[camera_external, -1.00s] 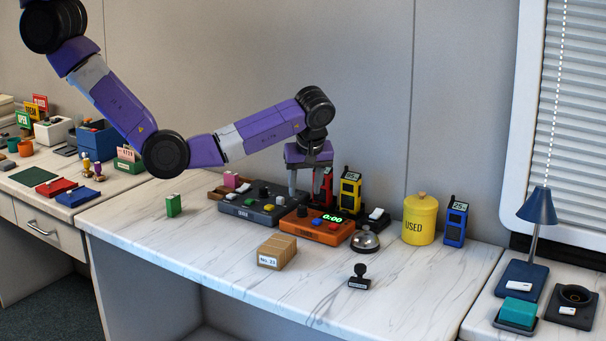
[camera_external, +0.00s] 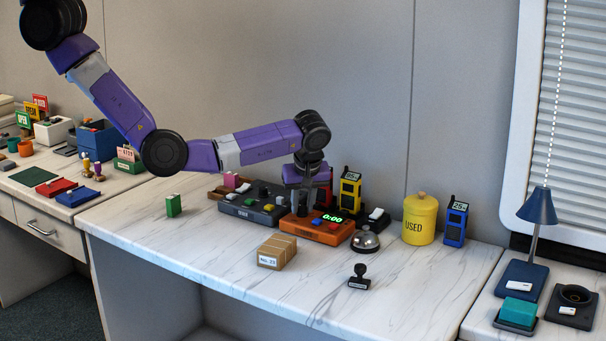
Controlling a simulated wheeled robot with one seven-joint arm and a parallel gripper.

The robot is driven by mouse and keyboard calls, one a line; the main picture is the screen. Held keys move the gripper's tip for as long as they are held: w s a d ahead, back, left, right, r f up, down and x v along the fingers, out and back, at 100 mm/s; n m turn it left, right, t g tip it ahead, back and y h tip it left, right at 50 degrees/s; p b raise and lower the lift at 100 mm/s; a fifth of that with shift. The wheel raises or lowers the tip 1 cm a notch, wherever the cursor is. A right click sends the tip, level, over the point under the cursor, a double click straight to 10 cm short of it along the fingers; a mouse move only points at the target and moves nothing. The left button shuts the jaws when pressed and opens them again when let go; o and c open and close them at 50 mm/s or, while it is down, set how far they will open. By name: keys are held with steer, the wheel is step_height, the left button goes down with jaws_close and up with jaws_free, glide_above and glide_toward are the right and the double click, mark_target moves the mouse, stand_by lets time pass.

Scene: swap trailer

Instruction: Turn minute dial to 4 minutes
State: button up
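The orange timer box (camera_external: 325,238) sits on the marble counter. Its green display (camera_external: 331,218) reads 0:00. A blue button (camera_external: 316,222) and a red button (camera_external: 333,227) show on its top. My gripper (camera_external: 302,208) points straight down over the left part of the timer box, where a dark dial was visible before. The fingertips are low, at the level of that dial, and largely hide it. Whether the fingers touch it or are closed on it is too small to tell.
A dark grey control box (camera_external: 250,213) stands close on the left. A silver bell (camera_external: 365,240) is close on the right. Yellow (camera_external: 350,190) and red handheld devices stand behind. A cardboard box (camera_external: 278,251) and a stamp (camera_external: 359,277) lie in front.

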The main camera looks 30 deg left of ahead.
jaws_close()
steer(key=shift+a+r+p, duration=0.1)
steer(key=shift+p, duration=0.2)
steer(key=shift+r+m+t+h+p, duration=0.1)
steer(key=shift+m+t+h+p, duration=0.2)
steer(key=shift+m+p, duration=0.65)
steer(key=shift+s+a+m+t+h+p, duration=0.15)
steer(key=shift+m+h+p, duration=0.45)
steer(key=shift+m, duration=0.65)
steer(key=shift+w+d+m+t+h+p, duration=0.1)
steer(key=shift+m+t+h+p, duration=0.2)
steer(key=shift+m+p, duration=0.75)
steer(key=shift+m, duration=0.25)
steer(key=o, duration=0.8)
jaws_free()
